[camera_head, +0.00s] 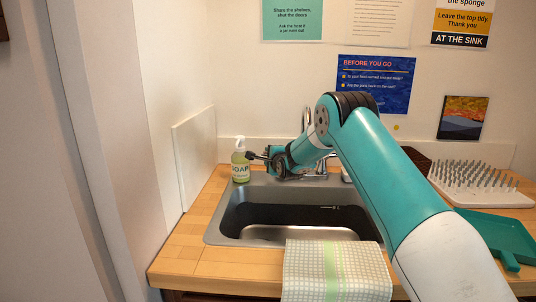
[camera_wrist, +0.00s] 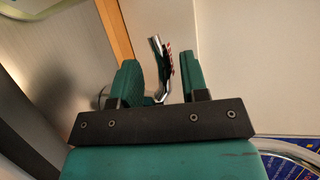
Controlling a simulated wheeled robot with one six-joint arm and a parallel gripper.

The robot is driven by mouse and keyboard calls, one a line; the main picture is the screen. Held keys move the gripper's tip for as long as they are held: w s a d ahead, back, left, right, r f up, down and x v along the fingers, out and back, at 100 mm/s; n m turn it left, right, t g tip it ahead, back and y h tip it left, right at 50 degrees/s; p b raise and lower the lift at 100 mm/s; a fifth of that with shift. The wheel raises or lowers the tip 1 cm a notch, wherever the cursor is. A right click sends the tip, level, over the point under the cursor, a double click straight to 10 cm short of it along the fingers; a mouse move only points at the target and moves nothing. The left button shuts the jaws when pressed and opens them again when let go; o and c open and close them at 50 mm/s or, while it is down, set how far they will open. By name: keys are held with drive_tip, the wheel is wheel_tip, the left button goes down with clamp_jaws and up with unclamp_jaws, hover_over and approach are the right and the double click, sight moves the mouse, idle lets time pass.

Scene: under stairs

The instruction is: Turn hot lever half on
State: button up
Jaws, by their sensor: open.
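In the wrist view a chrome lever (camera_wrist: 157,58) with a red mark on its side stands between the two teal fingers of my gripper (camera_wrist: 161,76). The fingers are open, with a gap on each side of the lever; the red-marked side is nearer the right finger. In the head view my gripper (camera_head: 258,157) is over the back left of the sink, close to the soap bottle (camera_head: 240,162). Chrome tap parts (camera_head: 322,166) show behind and right of my wrist. The lever cannot be told apart there behind my gripper.
The steel sink (camera_head: 222,226) is set in a wooden counter (camera_head: 185,250). A checked towel (camera_head: 335,272) hangs over the front edge. A spiked drying rack (camera_head: 480,184) and a teal dustpan (camera_head: 500,235) lie at the right. A white panel (camera_head: 195,155) stands at the left.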

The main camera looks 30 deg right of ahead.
drive_tip(key=shift+x, duration=1.2)
clamp_jaws()
